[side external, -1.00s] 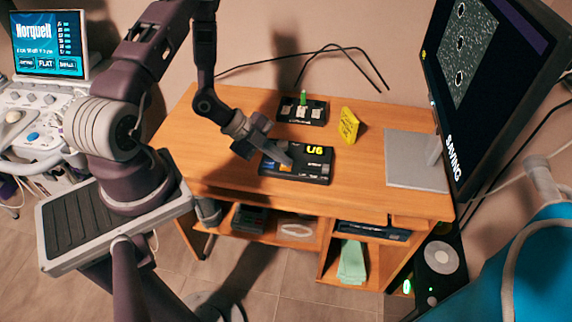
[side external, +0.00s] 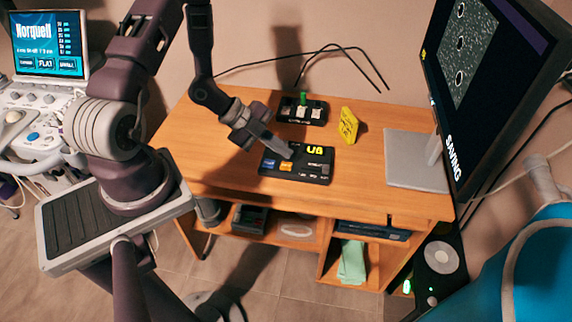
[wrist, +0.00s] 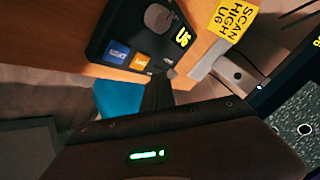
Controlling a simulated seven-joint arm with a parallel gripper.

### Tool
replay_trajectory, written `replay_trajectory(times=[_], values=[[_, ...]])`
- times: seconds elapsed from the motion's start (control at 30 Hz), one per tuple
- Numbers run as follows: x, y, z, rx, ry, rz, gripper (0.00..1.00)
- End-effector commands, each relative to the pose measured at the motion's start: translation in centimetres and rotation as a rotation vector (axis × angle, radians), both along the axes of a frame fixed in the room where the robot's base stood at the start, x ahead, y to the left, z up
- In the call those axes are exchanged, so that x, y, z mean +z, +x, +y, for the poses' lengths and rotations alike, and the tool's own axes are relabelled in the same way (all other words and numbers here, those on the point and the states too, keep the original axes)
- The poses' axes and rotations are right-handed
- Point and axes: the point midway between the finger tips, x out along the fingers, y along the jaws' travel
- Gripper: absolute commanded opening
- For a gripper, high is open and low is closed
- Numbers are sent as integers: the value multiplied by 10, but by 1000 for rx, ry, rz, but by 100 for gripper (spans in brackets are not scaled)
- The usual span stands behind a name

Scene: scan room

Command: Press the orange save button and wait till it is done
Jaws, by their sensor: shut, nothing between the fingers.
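The black control panel (side external: 318,176) lies on the wooden desk, with a lit yellow "U6" readout (side external: 314,150). Its orange button (side external: 286,165) is uncovered, beside a blue button (side external: 269,163); the wrist view shows the orange button (wrist: 140,61) and blue button (wrist: 117,51) too. My gripper (side external: 289,151) is shut and empty. Its tip is close to the panel, just behind the orange button in the side view, and appears apart from it. The monitor (side external: 478,120) at the right shows a grey scan picture and the word "SAVING".
A second black box (side external: 291,117) with a green knob stands at the back of the desk (side external: 210,150). A yellow card (side external: 348,125) reading "SCAN HIGH U6" in the wrist view stands to its right. A cable runs behind. The desk's left side is clear.

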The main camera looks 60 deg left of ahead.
Motion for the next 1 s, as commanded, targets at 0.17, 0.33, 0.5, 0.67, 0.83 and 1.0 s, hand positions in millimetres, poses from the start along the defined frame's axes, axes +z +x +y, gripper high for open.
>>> replay_trajectory(times=[0.17, 0.33, 0.5, 0.67, 0.83, 1.0], values=[[19, 0, 0, 1, 1, -2, 0], [32, 0, 0, 0, 0, -1, 0], [34, -1, 0, 0, 0, 1, 0], [34, 0, 0, 0, 0, 1, 0], [34, 0, 0, 1, -1, 0, 0], [35, 1, 2, 7, 13, 5, 0]])
